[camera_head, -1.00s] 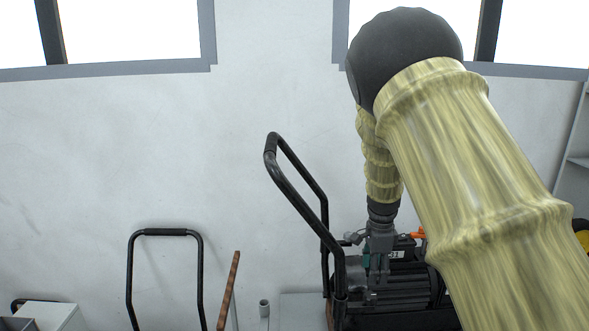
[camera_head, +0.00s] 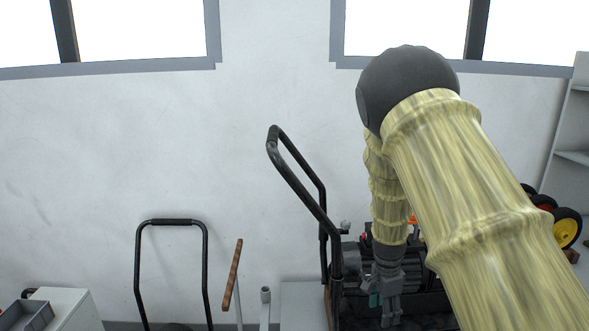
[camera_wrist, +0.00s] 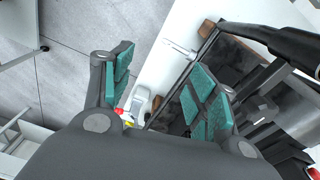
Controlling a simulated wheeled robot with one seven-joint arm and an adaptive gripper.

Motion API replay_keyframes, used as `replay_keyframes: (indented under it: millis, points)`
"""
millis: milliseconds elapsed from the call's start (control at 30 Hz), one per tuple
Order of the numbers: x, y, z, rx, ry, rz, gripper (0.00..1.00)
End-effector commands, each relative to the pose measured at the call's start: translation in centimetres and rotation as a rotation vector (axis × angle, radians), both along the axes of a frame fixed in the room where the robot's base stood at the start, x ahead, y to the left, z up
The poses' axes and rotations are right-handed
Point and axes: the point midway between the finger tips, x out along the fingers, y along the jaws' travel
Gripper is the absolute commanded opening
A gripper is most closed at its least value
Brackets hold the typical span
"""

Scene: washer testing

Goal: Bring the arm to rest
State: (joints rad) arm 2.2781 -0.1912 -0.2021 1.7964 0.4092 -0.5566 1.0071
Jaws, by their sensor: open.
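My gripper (camera_head: 384,308) hangs pointing down at the lower middle right of the head view, in front of a dark machine with a ribbed body (camera_head: 350,262). Its two fingers with green pads (camera_wrist: 163,88) are spread apart in the wrist view, and nothing is between them. My arm is bent, its dark elbow high and its yellowish cover reaching down to the lower right. Part of the machine is hidden behind my arm.
A black tubular handle (camera_head: 297,185) rises just left of my gripper. Another black handle (camera_head: 172,222) and a brown-gripped rod (camera_head: 232,275) stand further left. Yellow-hubbed wheels (camera_head: 566,228) and a shelf (camera_head: 572,155) are at right. The pale wall (camera_head: 270,95) is bare.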

Motion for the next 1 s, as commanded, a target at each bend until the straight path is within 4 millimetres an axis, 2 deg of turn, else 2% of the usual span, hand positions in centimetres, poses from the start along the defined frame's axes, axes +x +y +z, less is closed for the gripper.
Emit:
replay_keyframes:
  millis: [33, 167, 267, 300, 400, 467, 600, 700, 800, 900, 1000]
  points:
    - [-1.2, -0.3, -2.0, -0.006, 0.012, 0.03, 0.59]
    - [-4.6, -1.3, -7.1, -0.029, 0.03, 0.143, 0.59]
    - [-8.8, -2.0, -12.1, -0.045, 0.053, 0.27, 0.59]
    - [-10.8, -2.3, -14.2, -0.049, 0.063, 0.331, 0.59]
    - [-16.0, -2.6, -18.9, -0.053, 0.082, 0.49, 0.59]
    - [-19.1, -2.6, -21.3, -0.051, 0.09, 0.585, 0.59]
    - [-26.8, -1.9, -25.7, -0.029, 0.101, 0.809, 0.59]
    - [-32.2, -0.9, -27.7, -0.002, 0.095, 0.965, 0.59]
    - [-36.8, 0.2, -28.8, 0.027, 0.079, 1.1, 0.59]
    - [-40.2, 1.3, -29.2, 0.051, 0.058, 1.204, 0.59]
    - [-42.3, 2.0, -29.2, 0.067, 0.038, 1.271, 0.59]
